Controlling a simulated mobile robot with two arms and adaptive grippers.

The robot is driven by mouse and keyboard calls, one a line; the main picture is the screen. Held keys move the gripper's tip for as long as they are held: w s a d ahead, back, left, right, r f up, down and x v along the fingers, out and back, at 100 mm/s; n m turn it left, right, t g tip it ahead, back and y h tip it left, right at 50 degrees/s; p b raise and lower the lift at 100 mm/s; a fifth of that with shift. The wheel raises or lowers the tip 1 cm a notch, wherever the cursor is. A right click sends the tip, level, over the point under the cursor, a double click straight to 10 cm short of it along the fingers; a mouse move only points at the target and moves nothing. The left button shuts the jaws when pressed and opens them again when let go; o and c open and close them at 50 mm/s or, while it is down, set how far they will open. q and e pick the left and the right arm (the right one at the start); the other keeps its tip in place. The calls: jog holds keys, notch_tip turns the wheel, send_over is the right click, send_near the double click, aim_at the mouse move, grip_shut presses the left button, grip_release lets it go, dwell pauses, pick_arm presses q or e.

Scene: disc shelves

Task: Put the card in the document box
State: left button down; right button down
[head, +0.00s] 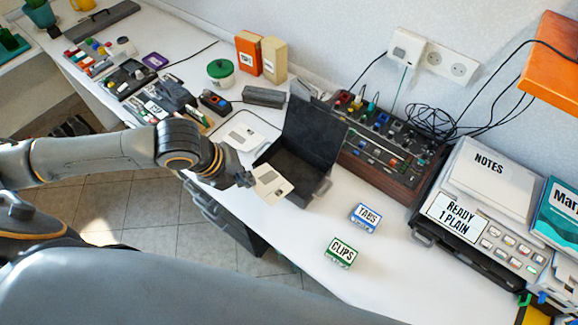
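The document box (312,128) is black and stands open on the white desk, its lid raised at the back. The inside that shows looks empty. My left gripper (246,179) is at the box's front left side. It is shut on a cream card (272,184) with a small pale label and a dark mark. The card is tilted and overlaps the box's front left edge in the head view. I cannot tell whether it touches the box. My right gripper is out of view.
A control panel (390,142) with knobs and cables stands right behind the box. A TABS box (365,217) and a CLIPS box (341,252) lie on the desk to the right. A paper machine (490,235) fills the right. Clutter covers the left.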

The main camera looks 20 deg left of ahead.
aim_at(267, 167)
pick_arm(q)
jog(key=w+f, duration=0.1)
jog(key=w, duration=0.2)
jog(key=w+f+p, duration=0.1)
jog(key=w, duration=0.2)
jog(key=w+d+f+p, duration=0.1)
jog(key=w, duration=0.2)
jog(key=shift+w+f, duration=0.15)
jog(key=shift+f, duration=0.25)
jog(key=w+f+p, duration=0.2)
jog(key=w+f, duration=0.2)
jog(key=f, duration=0.5)
jog(key=shift+w+d+f+p, duration=0.15)
jog(key=shift+d+f+p, duration=0.05)
jog(key=shift+p, duration=0.1)
jog(key=c, duration=1.5)
grip_release()
